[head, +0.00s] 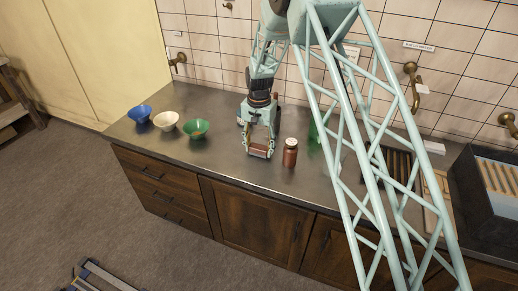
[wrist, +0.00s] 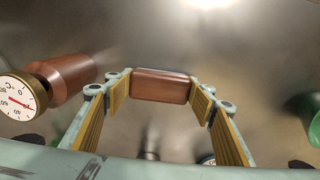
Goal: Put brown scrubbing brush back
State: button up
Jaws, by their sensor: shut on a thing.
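My gripper (head: 259,147) is over the worktop, between the green bowl and a brown jar. It is shut on a brown block-shaped thing, which I take for the brown scrubbing brush (head: 260,153). In the wrist view the brush (wrist: 161,85) sits between the two yellow-padded fingers (wrist: 160,92), with a smooth brown face showing. Its bristles are not visible. I cannot tell whether it touches the worktop.
The brown jar (head: 290,153) stands close to the right of my gripper; its dial lid (wrist: 22,97) shows in the wrist view. Blue (head: 139,113), white (head: 165,120) and green (head: 195,128) bowls stand left. A dark crate (head: 470,205) is far right. The worktop front (head: 225,172) is clear.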

aim_at(259, 147)
jog(key=shift+f, duration=0.15)
jog(key=o, duration=0.8)
notch_tip(259, 147, up, 12)
jog(key=shift+r, duration=0.15)
dwell(0.5)
dwell(0.7)
jog(key=shift+r, duration=0.1)
